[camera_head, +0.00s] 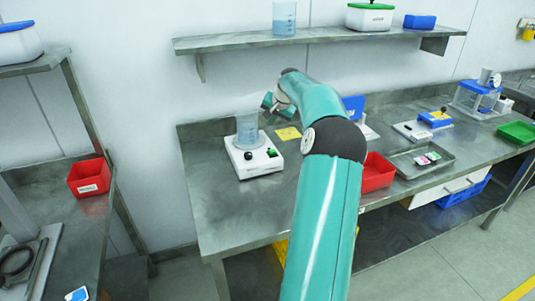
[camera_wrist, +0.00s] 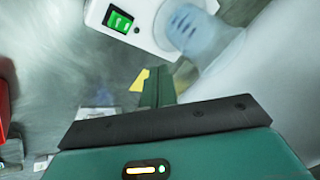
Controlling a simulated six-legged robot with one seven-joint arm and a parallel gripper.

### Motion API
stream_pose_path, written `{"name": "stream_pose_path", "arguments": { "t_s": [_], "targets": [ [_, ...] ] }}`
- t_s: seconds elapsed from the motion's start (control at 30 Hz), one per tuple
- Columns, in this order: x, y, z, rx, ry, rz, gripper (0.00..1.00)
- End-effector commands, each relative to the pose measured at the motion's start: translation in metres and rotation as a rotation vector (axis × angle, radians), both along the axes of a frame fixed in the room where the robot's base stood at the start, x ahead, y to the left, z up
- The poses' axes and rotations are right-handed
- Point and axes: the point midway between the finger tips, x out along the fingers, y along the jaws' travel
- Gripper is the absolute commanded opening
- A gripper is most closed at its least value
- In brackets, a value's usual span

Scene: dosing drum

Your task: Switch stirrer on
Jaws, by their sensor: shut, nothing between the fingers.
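The stirrer (camera_head: 257,168) is a white box on the steel bench, left of my arm in the head view. A beaker of bluish liquid (camera_head: 247,135) stands on top of it. Its front has a dark knob (camera_head: 248,156) and a small green switch (camera_head: 272,153). In the wrist view the green rocker switch (camera_wrist: 118,20) lies at the top, left of the beaker (camera_wrist: 200,38). My gripper (camera_wrist: 157,72) is shut and empty, below the stirrer in that view and apart from the switch. The head view does not show my fingertips clearly.
A yellow note (camera_head: 288,133) lies on the bench right of the stirrer. A red bin (camera_head: 377,173) and a metal tray (camera_head: 422,160) stand further right. A shelf (camera_head: 320,36) hangs above. The bench in front of the stirrer is clear.

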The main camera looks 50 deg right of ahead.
Motion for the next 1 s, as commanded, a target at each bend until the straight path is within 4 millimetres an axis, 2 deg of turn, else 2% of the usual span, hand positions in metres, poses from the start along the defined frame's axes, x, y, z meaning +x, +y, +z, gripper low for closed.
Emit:
{"name": "stream_pose_path", "arguments": {
  "t_s": [0.27,0.43,1.0],
  "targets": [
    [-0.001,-0.001,0.000,0.000,0.000,0.000,0.00],
    [-0.001,0.002,-0.008,0.001,0.001,0.002,0.00],
    [-0.014,0.015,-0.075,0.001,0.000,0.006,0.00]
  ]
}}
